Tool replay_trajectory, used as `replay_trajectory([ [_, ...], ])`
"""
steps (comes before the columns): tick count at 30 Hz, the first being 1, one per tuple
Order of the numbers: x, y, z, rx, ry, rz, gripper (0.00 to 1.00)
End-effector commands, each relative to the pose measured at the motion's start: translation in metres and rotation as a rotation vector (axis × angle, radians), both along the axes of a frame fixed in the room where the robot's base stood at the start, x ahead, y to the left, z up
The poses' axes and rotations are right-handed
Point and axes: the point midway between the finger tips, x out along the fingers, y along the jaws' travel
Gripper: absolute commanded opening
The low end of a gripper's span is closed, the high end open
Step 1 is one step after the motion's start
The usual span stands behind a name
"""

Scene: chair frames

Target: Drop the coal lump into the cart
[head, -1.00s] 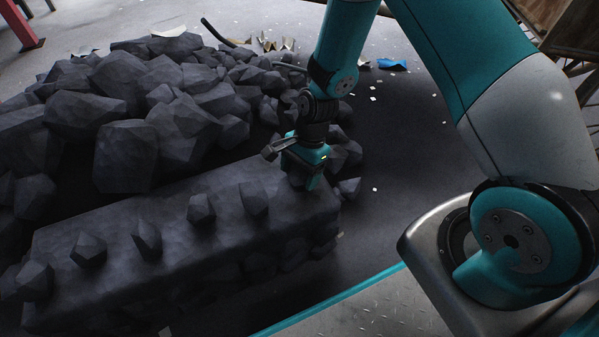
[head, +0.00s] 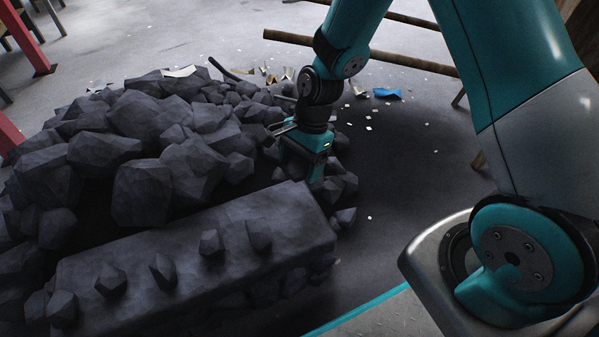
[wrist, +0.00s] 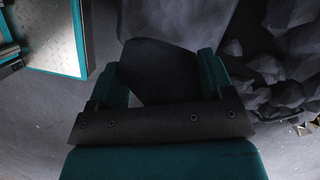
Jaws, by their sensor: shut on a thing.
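My gripper (head: 303,165) hangs just past the right end of the flat-topped dark block in the head view. In the wrist view, my gripper (wrist: 163,72) is shut on a dark, faceted coal lump (wrist: 158,72), which sits between its two teal fingers. In the head view I cannot make out the held lump against the dark rocks. The cart is not clearly in view; only a brown wooden edge (head: 590,35) shows at the top right, and I cannot tell what it belongs to.
Several other lumps (head: 162,270) stand in a row on the block (head: 290,215). A large coal heap (head: 145,190) lies behind it. Wooden poles (head: 400,58) cross above the floor at the back. The floor right of the heap is mostly clear, with scraps and a blue piece (head: 387,93).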

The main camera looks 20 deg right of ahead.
Motion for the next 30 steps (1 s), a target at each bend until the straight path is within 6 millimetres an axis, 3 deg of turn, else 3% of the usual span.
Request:
replay_trajectory([
  [1, 0.0, 0.0, 0.012, 0.0, -0.001, 0.0, 0.46],
  [5, 0.0, 0.0, 0.022, 0.0, -0.001, -0.001, 0.45],
  [20, 0.0, -0.001, 0.031, 0.0, 0.001, 0.013, 0.45],
  [30, 0.002, -0.024, 0.09, -0.001, 0.006, 0.266, 0.45],
])
